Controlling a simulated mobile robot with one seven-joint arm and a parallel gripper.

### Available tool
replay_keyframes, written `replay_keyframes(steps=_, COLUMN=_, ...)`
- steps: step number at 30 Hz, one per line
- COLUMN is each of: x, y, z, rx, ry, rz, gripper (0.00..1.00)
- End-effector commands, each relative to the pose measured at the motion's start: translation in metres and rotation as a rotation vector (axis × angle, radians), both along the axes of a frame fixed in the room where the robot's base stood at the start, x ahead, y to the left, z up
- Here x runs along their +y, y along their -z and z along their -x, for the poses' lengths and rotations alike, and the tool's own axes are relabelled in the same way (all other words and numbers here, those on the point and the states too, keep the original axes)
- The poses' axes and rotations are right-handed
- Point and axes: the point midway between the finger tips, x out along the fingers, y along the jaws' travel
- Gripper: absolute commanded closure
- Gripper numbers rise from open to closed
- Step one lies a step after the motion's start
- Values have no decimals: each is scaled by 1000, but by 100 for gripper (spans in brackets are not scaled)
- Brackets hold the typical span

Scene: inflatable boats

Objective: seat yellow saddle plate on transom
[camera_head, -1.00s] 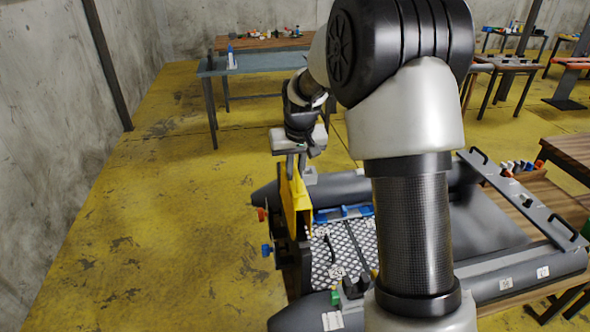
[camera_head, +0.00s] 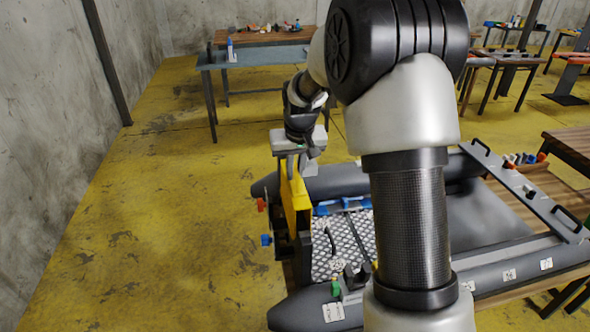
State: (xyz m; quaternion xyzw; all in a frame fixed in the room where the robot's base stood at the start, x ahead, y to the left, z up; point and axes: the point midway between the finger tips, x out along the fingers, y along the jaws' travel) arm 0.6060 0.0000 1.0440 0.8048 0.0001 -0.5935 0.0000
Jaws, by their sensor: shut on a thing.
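The yellow saddle plate (camera_head: 295,198) is held on edge below my gripper (camera_head: 293,160), which is shut on its top. The plate is at the transom (camera_head: 301,258), the dark upright board at the left end of the inflatable boat. Its lower part meets or overlaps the transom's top in this view; I cannot tell whether it is fully down on it. The boat's dark tubes (camera_head: 345,182) run to the right, partly hidden behind my arm.
Red (camera_head: 262,204) and blue (camera_head: 266,240) clamp-like parts stick out left of the transom. A textured floor panel (camera_head: 343,246) lies inside the boat. A grey bar with handles (camera_head: 525,190) crosses the boat at right. The yellow floor at left is clear.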

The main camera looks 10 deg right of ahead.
Motion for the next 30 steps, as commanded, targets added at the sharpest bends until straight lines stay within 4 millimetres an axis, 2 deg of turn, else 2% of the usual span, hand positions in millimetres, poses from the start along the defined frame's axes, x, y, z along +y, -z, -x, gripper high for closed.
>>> replay_keyframes(steps=30, x=0, y=39, z=-1, rx=-3, ry=0, rz=0, gripper=100)
